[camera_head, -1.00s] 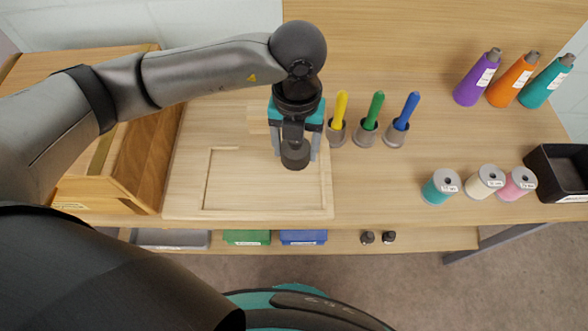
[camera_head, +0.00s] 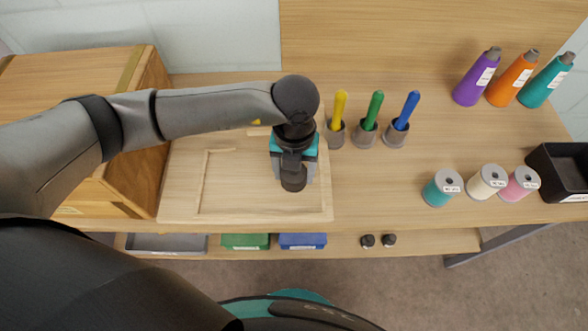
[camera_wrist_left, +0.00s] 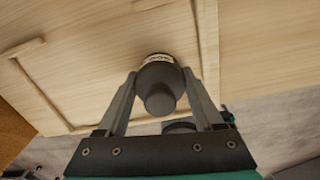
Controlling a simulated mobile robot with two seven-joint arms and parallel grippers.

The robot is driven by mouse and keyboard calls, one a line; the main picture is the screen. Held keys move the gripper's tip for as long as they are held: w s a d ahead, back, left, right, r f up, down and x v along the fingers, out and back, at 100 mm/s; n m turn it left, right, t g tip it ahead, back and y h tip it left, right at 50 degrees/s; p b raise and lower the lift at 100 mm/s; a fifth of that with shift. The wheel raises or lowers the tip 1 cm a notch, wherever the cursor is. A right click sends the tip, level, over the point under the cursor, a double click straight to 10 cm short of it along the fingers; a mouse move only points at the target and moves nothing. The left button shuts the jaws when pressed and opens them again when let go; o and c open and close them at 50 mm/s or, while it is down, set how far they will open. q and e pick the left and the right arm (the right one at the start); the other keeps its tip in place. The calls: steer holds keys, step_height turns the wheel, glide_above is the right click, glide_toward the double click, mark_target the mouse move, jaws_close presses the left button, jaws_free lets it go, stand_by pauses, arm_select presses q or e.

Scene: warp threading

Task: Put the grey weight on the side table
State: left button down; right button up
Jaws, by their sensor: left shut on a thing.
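My left gripper (camera_head: 295,176) points down over the front right part of the pale wooden board. Its fingers are shut on the grey weight (camera_wrist_left: 160,92), which is a dark grey cylinder with a round knob and a pale label band in the left wrist view. In the head view my wrist parts largely hide the weight. Its exact height over the board (camera_head: 250,207) is hard to tell. I cannot clearly pick out a side table in these views. My right gripper is not in view.
A wooden box (camera_head: 148,150) stands left of the board. Yellow, green and blue tools (camera_head: 375,108) stand in grey cups to the right. Thread spools (camera_head: 487,183), bottles (camera_head: 515,78) and a black bin (camera_head: 560,170) are farther right. Green (camera_head: 245,241) and blue (camera_head: 303,241) trays lie on a lower shelf.

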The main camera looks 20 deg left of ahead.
arm_select(q)
steer(key=shift+c, duration=0.2)
jaws_free()
steer(key=shift+f, duration=0.1)
steer(key=shift+r, duration=0.2)
step_height(320, 180, up, 12)
steer(key=shift+f+p, duration=0.1)
steer(key=shift+p, duration=1.05)
